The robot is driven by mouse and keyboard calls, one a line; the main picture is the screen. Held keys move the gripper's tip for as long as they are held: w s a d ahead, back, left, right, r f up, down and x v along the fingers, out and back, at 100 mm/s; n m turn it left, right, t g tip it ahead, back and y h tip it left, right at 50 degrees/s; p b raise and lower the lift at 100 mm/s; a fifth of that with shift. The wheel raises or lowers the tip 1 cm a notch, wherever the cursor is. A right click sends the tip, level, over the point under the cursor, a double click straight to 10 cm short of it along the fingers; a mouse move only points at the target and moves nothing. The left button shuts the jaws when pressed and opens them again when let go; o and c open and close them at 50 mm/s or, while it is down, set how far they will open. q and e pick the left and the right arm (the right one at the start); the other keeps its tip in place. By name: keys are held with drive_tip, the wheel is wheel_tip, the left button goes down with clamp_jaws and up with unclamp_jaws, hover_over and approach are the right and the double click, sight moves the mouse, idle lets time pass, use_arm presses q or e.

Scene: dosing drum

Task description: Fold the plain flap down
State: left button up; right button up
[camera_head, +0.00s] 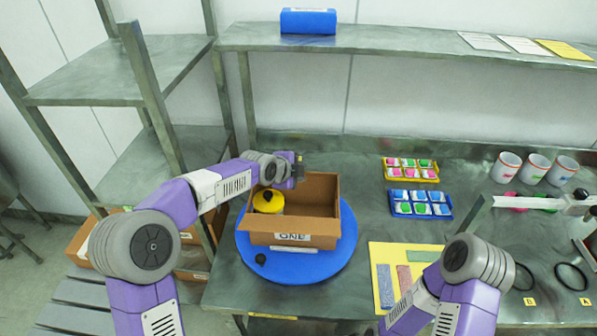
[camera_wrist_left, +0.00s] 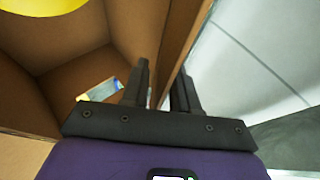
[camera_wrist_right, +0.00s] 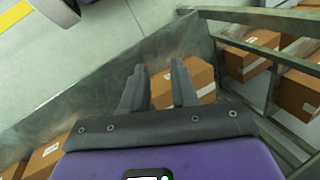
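The open cardboard box (camera_head: 262,226) stands on a round blue turntable (camera_head: 343,248), its front marked "ONE". A plain brown flap or panel (camera_head: 322,188) stands up at the back right of the box. A yellow round thing with a black top (camera_head: 268,201) is inside at the left. My left gripper (camera_head: 298,170) is at the back edge of the box. In the left wrist view its fingers (camera_wrist_left: 162,90) are apart, with a cardboard panel (camera_wrist_left: 190,50) running up between them; contact is unclear. My right gripper (camera_wrist_right: 160,85) is open and empty, low at the front right.
A yellow tray (camera_head: 411,170) and a blue tray (camera_head: 420,204) of coloured pieces lie to the right. A yellow sheet with strips (camera_head: 378,252) lies near my right arm. White cups (camera_head: 535,167) stand far right. A shelf (camera_head: 400,40) with a blue box (camera_head: 308,21) spans above.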

use_arm(q)
drive_tip(key=v, duration=0.7)
drive_tip(key=shift+s+r+p, duration=0.2)
drive_tip(key=shift+p, duration=0.2)
drive_tip(key=shift+a, duration=0.1)
